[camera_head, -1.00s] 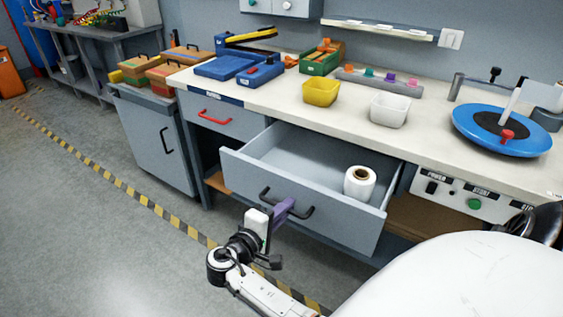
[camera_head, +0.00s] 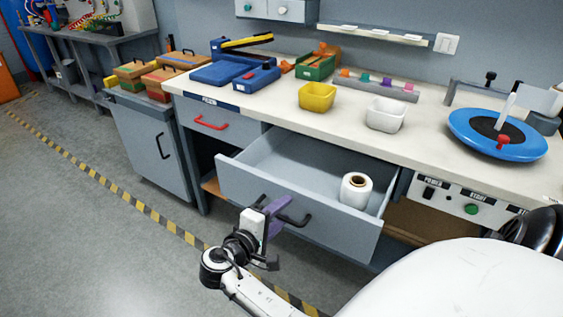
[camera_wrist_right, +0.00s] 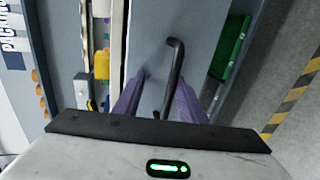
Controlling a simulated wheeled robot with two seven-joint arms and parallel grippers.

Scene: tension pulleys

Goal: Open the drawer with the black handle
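The grey drawer (camera_head: 330,222) with the black handle (camera_head: 294,217) stands pulled out from under the workbench. A white roll with a brown core (camera_head: 355,190) stands inside it. My right gripper (camera_head: 272,213) is at the left part of the handle, in front of the drawer face. In the right wrist view its two purple fingers (camera_wrist_right: 160,100) are apart, one on each side of the black handle (camera_wrist_right: 174,65). The handle looks nearer the right finger, and a gap shows at the left one. My left gripper is not in view.
A drawer with a red handle (camera_head: 210,123) is shut at the left. A cabinet (camera_head: 155,145) stands further left. The worktop (camera_head: 350,130) holds a yellow bin (camera_head: 317,96), a white bin (camera_head: 385,115) and a blue turntable (camera_head: 520,150). The floor at left is clear.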

